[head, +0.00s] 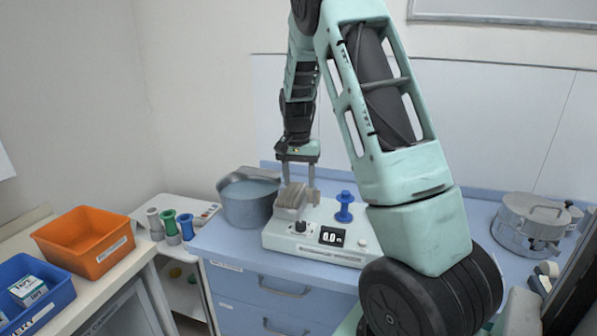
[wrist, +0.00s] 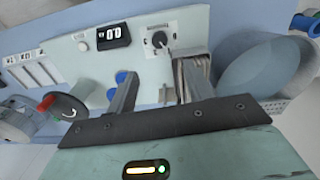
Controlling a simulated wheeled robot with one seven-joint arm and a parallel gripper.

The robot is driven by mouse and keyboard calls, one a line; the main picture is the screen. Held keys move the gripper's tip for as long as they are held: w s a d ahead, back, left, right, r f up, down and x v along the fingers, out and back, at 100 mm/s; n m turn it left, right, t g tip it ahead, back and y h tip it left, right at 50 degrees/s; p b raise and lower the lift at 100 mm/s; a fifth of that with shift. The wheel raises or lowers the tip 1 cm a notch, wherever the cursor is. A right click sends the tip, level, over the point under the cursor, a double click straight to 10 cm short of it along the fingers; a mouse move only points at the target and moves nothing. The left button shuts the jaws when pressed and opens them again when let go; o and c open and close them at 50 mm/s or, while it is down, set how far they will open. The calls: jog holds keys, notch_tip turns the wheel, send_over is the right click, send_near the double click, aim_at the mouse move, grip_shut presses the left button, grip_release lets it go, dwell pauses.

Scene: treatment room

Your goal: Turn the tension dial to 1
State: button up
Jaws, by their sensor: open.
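The white device (head: 283,241) stands on the blue counter. Its small dark tension dial (head: 301,226) is on the front face, left of the display (head: 332,236), which appears to read 0.0. The dial also shows in the wrist view (wrist: 159,40), on a pale plate; I cannot read its scale. My gripper (head: 299,184) is open with nothing between its fingers, above the left part of the device, behind and above the dial. In the wrist view, its fingers (wrist: 153,80) are apart from the dial. Beige folded strips (wrist: 192,75) are near one finger.
A blue spool (head: 345,208) stands up from the device, right of the strips. A grey pot (head: 248,198) stands close on the left. A metal drum (head: 530,220) stands at the right. Orange (head: 85,242) and blue (head: 33,290) bins are at the left. My arm hides the device's right end.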

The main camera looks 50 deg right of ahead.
jog(key=shift+r, duration=1.75)
